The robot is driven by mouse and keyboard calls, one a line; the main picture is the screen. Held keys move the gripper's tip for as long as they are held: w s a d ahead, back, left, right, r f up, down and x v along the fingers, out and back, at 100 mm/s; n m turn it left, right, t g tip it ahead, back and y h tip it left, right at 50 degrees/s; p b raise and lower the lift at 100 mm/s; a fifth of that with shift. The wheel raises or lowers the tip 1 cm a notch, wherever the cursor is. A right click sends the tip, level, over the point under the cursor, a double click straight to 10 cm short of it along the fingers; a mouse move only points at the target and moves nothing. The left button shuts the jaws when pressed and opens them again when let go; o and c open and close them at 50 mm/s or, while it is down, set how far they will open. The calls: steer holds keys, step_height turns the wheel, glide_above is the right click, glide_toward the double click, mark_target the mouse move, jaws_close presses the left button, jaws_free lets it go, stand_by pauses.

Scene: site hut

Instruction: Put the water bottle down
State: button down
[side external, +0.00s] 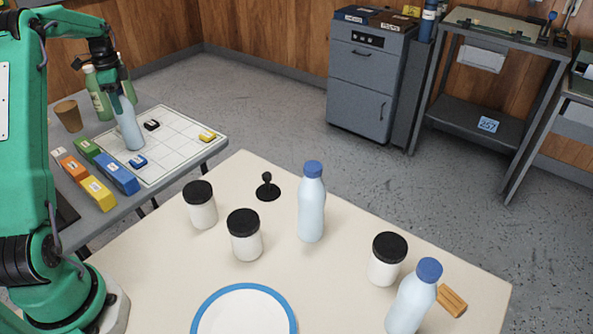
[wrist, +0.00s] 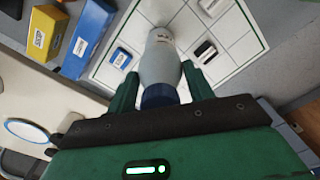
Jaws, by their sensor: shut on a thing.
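My gripper (side external: 117,95) is shut on a pale water bottle (side external: 128,128) at the left side table. In the wrist view the gripper (wrist: 160,86) has a finger on each side of the bottle's upper part, by its dark blue cap (wrist: 159,95). The bottle's pale body (wrist: 160,62) points away from the wrist camera. It looks close to upright, with its base at or just over the white gridded board (side external: 180,156). I cannot tell whether the base touches the board.
Small blue, black and yellow pieces lie on the board. Coloured blocks (side external: 117,173) line its left edge. A brown cup (side external: 68,115) and green bottles (side external: 97,94) stand behind. The cream table (side external: 330,280) holds two similar bottles (side external: 312,205) and black-lidded jars (side external: 245,238).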

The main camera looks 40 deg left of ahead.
stand_by(0.3)
steer(key=c, duration=0.6)
jaws_free()
steer(key=shift+f, duration=0.1)
step_height(320, 180, up, 12)
steer(key=shift+r, duration=0.15)
stand_by(0.5)
